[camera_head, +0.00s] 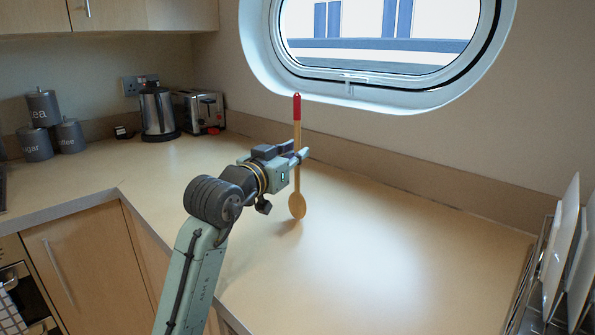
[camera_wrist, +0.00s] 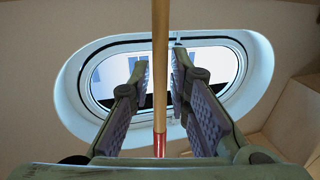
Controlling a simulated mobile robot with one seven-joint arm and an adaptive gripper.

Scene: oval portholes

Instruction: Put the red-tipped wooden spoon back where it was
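The wooden spoon (camera_head: 299,150) is upright, its red tip (camera_head: 297,106) at the top and its bowl (camera_head: 297,205) at the bottom. The bowl is just above or touching the counter; I cannot tell which. My gripper (camera_head: 301,158) is shut on the middle of the handle, coming from the left. In the wrist view the handle (camera_wrist: 160,70) runs straight between the two fingers (camera_wrist: 160,80), and the red end (camera_wrist: 159,145) is at the bottom. The bowl is out of the wrist view.
The counter (camera_head: 400,240) is clear around the spoon. An oval window (camera_head: 375,95) is in the wall behind. A kettle (camera_head: 157,110), a toaster (camera_head: 200,112) and grey canisters (camera_head: 70,135) stand at the back left. A dish rack with white plates (camera_head: 560,245) is at right.

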